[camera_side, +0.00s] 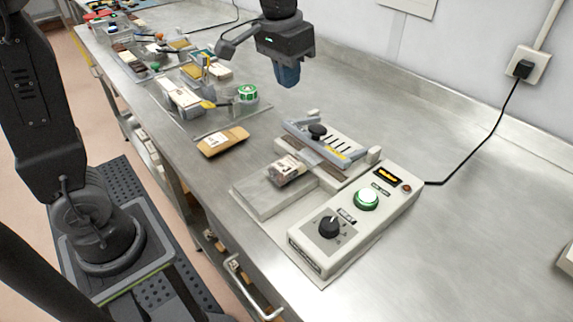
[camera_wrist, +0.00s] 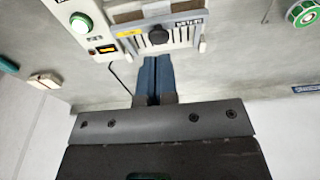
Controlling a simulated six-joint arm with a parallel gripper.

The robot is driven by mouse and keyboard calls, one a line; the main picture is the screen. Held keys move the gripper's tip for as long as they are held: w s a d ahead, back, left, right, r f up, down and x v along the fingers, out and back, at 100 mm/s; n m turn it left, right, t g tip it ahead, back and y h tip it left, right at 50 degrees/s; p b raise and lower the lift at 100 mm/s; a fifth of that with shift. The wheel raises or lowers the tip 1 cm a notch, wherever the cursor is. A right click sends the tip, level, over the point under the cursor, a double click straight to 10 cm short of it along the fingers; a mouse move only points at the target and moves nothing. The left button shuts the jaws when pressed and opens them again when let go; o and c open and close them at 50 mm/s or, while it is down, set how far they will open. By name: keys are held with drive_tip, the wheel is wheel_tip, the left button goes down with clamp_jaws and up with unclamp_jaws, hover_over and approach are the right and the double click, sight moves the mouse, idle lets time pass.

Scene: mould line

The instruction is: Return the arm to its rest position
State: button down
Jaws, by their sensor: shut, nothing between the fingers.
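My gripper (camera_side: 288,76) hangs in the air above the steel bench, at the top middle of the side view. Its blue fingers are together with nothing between them. In the wrist view the closed fingers (camera_wrist: 153,75) point toward the machine with the black knob. The arm behind the gripper runs out of the top of the side view.
Below and to the right stands a sealing-type machine (camera_side: 325,145) with a black knob, and a control box (camera_side: 345,220) with a lit green button. A tan packet (camera_side: 222,140) and a green reel (camera_side: 247,92) lie left of it. A black cable (camera_side: 475,155) runs to a wall socket.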

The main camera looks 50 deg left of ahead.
drive_tip(key=s+a+f+t, duration=0.1)
drive_tip(key=s+f+t, duration=0.1)
drive_tip(key=s, duration=0.7)
drive_tip(key=s+f+t, duration=0.2)
drive_tip(key=s, duration=0.7)
drive_tip(key=shift+s+a, duration=0.15)
drive_tip(key=shift+a, duration=0.25)
